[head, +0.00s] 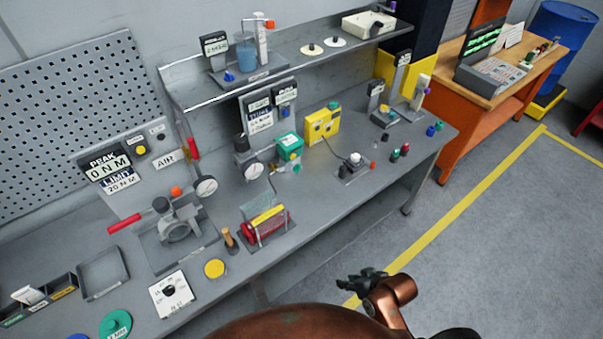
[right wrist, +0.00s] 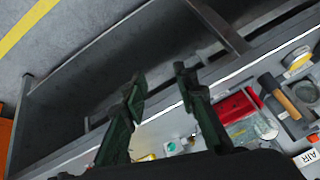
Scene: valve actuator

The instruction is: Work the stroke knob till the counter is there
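I cannot tell for sure which part is the stroke knob or the counter; no label reading stroke is legible. A grey panel with white display plates (head: 262,113) stands mid-bench under the shelf. A green-topped actuator block (head: 289,146) sits in front of it, with a round gauge (head: 253,170) nearby. A white card with a black knob (head: 170,293) lies at the front left. My right gripper (head: 358,283) hangs off the bench's front edge, apart from everything. In the right wrist view its two fingers (right wrist: 160,95) are spread and empty. My left gripper is not in view.
A red cylinder in a cradle (head: 265,224), a wooden-handled tool (head: 229,238) and a yellow disc (head: 215,268) stand near the front edge. A valve body with a red handle (head: 124,223) is at left. A yellow box (head: 322,124) stands farther back. The floor before the bench is clear.

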